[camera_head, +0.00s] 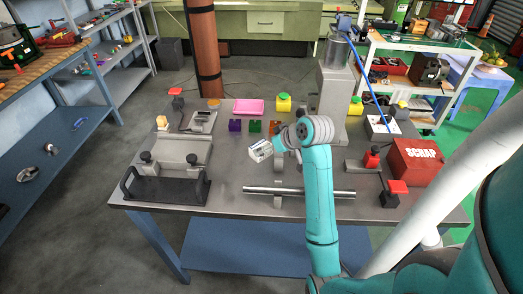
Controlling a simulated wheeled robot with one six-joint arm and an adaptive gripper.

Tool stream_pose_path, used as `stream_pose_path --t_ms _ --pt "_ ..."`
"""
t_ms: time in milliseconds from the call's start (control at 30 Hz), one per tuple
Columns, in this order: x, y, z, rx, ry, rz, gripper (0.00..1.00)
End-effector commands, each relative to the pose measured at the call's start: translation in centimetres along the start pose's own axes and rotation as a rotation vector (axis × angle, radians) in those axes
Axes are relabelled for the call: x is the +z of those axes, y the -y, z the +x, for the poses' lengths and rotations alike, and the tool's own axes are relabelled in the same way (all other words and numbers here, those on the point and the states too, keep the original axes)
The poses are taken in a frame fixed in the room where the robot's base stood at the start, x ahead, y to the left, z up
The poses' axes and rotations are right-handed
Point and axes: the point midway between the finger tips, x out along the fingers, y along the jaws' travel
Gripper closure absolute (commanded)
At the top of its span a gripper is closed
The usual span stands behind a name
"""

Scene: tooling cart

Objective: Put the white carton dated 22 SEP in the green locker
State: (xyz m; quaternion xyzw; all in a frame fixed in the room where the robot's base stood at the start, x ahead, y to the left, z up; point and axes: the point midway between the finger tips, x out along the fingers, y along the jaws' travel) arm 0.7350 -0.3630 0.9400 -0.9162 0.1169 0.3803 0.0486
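My teal arm reaches over the grey cart top, its wrist near the middle. At the wrist's left end is my gripper (273,146), small and partly hidden by the wrist. A small tilted white box-like thing (259,151) with grey marks shows right at the gripper. It may be the white carton, but no date is readable, and I cannot tell whether the fingers hold it. A small green block-like thing (255,126) stands behind it, between a purple one (234,125) and an orange one (275,127). I cannot tell whether the green one is the locker.
A pink tray (248,106) and yellow containers (283,103) stand at the back. A metal rod (315,192) lies in front. A black tray (165,190) is at left, a red SCRAP box (414,162) at right, a grey column (331,90) behind my wrist.

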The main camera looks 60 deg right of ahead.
Motion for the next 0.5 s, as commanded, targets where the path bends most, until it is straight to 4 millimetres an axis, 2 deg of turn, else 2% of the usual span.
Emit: stream_pose_path --t_ms 200,500 --pt "0.0 0.1 1.4 -0.001 0.001 0.0 0.0" --pt "-0.2 -0.1 5.3 -0.001 0.0 -0.001 0.0"
